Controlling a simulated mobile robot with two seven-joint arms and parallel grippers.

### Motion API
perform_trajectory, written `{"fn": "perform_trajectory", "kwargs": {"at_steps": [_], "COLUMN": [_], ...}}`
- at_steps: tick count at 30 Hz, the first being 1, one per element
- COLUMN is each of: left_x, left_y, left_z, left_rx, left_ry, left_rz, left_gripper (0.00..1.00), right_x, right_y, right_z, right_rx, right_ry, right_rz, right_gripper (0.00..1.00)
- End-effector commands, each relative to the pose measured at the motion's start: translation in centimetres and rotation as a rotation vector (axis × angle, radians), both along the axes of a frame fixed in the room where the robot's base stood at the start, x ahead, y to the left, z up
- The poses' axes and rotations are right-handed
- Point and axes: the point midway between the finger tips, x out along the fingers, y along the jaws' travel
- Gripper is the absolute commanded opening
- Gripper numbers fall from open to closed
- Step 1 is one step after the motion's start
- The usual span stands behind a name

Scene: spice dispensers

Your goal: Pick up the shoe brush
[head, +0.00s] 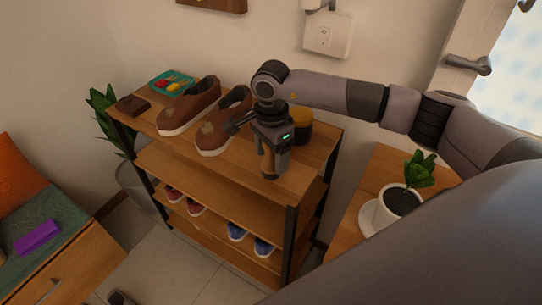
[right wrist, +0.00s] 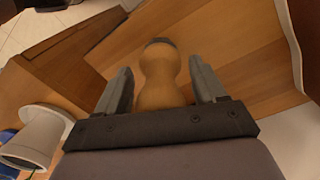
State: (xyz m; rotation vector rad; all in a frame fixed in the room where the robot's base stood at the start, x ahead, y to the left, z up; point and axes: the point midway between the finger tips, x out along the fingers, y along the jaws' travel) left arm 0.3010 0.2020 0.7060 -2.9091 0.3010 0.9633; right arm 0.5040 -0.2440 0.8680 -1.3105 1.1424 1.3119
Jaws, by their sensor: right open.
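A tan, rounded wooden piece with a dark end, which looks like the shoe brush (right wrist: 160,78), stands between the fingers of my right gripper (right wrist: 159,70) in the right wrist view. Clear gaps show on both sides of it, so the fingers are open around it and not closed on it. In the head view the right gripper (head: 271,165) points down over the right part of the rack's top board, and a bit of the brush (head: 266,163) shows at its fingers. The gripper hides most of it there. My left gripper is not clearly in view.
Brown shoes (head: 190,106) stand left of the gripper on the wooden rack (head: 180,165). A dark brown block (head: 133,105) and a teal tray (head: 172,82) lie farther left. A potted plant (head: 403,200) stands at right.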

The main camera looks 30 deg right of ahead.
Motion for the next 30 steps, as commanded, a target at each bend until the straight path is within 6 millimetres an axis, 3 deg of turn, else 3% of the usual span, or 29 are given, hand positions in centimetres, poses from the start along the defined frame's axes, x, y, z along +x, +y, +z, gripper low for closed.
{"fn": "perform_trajectory", "kwargs": {"at_steps": [7,8,13,24,30], "left_x": [0.0,0.0,0.0,0.1,0.1], "left_y": [0.0,0.1,0.1,0.1,0.1], "left_z": [0.0,0.0,0.0,0.0,-0.1], "left_rx": [0.001,0.001,0.001,0.002,0.002], "left_ry": [0.000,0.000,0.000,-0.002,-0.002], "left_rz": [0.000,0.000,0.000,0.000,0.000], "left_gripper": [0.43,0.43,0.43,0.43,0.43], "right_x": [0.0,0.0,0.0,0.0,0.1], "right_y": [0.0,0.0,0.0,0.0,0.0], "right_z": [-0.2,-0.2,-0.2,-0.1,1.7], "right_rx": [0.001,0.001,0.001,0.001,0.002], "right_ry": [-0.002,-0.002,-0.002,0.000,-0.005], "right_rz": [0.001,0.001,0.000,0.000,0.000], "right_gripper": [0.70,0.63,0.09,0.09,0.09]}}
